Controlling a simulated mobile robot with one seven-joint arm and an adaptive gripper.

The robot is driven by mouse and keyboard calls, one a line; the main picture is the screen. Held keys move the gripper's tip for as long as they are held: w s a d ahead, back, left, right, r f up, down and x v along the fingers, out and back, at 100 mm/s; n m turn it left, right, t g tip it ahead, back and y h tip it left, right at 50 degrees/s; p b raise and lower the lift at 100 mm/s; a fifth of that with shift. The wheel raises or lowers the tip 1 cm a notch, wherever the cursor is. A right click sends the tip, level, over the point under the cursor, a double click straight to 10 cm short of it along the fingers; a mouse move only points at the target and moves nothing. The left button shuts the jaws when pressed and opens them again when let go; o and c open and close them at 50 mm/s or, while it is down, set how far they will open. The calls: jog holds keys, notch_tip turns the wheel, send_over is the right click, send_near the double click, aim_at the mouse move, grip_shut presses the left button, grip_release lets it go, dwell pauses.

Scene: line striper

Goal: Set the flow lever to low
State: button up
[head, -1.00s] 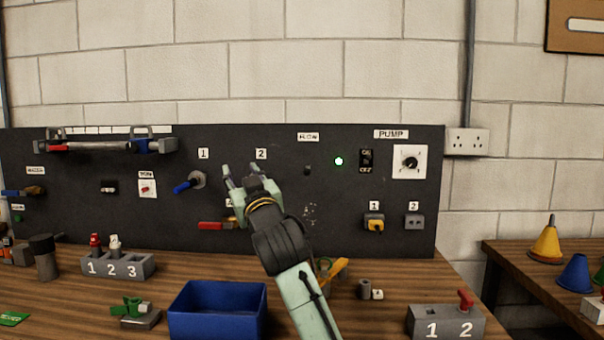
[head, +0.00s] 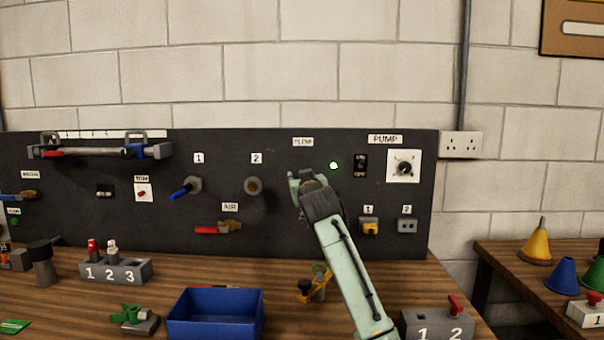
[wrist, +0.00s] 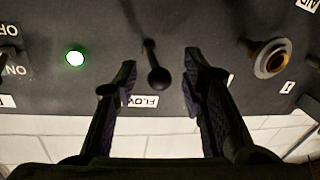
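The flow lever (wrist: 157,72) is a dark stem with a round knob on the black panel. It shows in the wrist view, which is upside down, between my two fingers and apart from both. The FLOW label (wrist: 143,101) is beside it; in the head view the label (head: 303,142) is just above my gripper. My gripper (head: 300,176) is in front of the panel and hides the lever in the head view. In the wrist view my gripper (wrist: 160,65) is open and empty, with one finger on each side of the knob. No low or high marking is readable.
A lit green lamp (head: 334,165) and the pump switch (head: 360,165) are right of my gripper. The round fitting under label 2 (head: 254,186) is left of it. A blue bin (head: 215,315) and a yellow-handled part (head: 313,288) are on the bench below.

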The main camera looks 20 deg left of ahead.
jog(key=shift+w+a, duration=0.15)
jog(key=shift+w, duration=0.2)
jog(key=shift+c, duration=0.3)
grip_shut()
dwell(0.5)
